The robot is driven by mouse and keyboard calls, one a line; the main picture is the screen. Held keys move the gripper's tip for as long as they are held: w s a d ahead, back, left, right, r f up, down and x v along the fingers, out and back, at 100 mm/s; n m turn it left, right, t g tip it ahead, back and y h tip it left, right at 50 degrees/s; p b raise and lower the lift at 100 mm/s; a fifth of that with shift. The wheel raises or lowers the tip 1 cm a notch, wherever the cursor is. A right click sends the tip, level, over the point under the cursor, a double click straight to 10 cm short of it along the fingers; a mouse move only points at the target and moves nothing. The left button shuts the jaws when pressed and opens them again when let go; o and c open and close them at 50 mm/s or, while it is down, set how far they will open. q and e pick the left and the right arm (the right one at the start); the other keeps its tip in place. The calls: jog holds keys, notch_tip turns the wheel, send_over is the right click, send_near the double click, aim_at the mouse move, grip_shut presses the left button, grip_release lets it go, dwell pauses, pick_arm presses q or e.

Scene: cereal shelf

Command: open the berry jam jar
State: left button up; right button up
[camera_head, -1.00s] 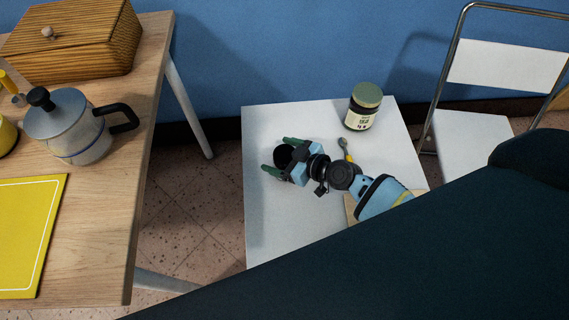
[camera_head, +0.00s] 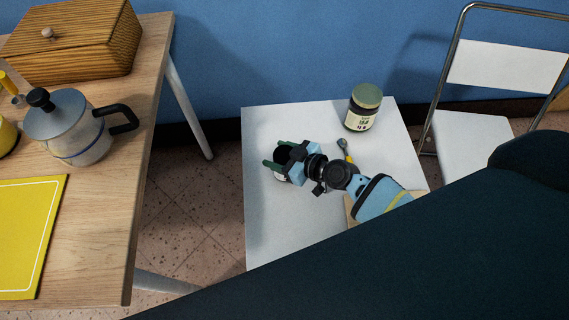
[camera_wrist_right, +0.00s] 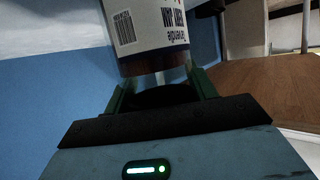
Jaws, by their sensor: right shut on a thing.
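The jam jar (camera_wrist_right: 150,28) shows in the right wrist view with a white label, barcode and upside-down lettering. A brown band lies along its rim. My right gripper (camera_head: 277,153) has its green fingers around a dark round lid (camera_head: 284,156), which also shows between the fingers in the wrist view (camera_wrist_right: 165,96). A narrow gap seems to part lid and jar. In the head view a little of the jar's pale label (camera_head: 281,177) shows below the gripper; the rest is hidden. My left gripper is not in view.
A second jar (camera_head: 362,107) with a green lid stands upright at the back of the white table (camera_head: 262,225). A small tool (camera_head: 345,150) lies near my right wrist. A moka pot (camera_head: 75,125) and wooden box (camera_head: 75,45) stand on the left table.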

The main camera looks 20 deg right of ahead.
aim_at(280, 151)
jog(key=shift+s, duration=0.1)
jog(key=shift+r+p, duration=0.45)
jog(key=shift+r, duration=0.1)
jog(key=c, duration=0.4)
notch_tip(280, 151, up, 3)
jog(key=shift+f+p, duration=0.15)
jog(key=shift+p, duration=0.55)
jog(key=shift+s+d+r+p, duration=0.15)
jog(key=shift+s+r+p, duration=0.1)
jog(key=shift+s, duration=2.4)
jog(key=shift+s+d+r+p, duration=0.1)
jog(key=shift+s+p, duration=0.15)
jog(key=shift+s, duration=2.35)
jog(key=shift+s+d+r+p, duration=0.15)
jog(key=shift+s+r+p, duration=0.1)
jog(key=shift+s, duration=2.4)
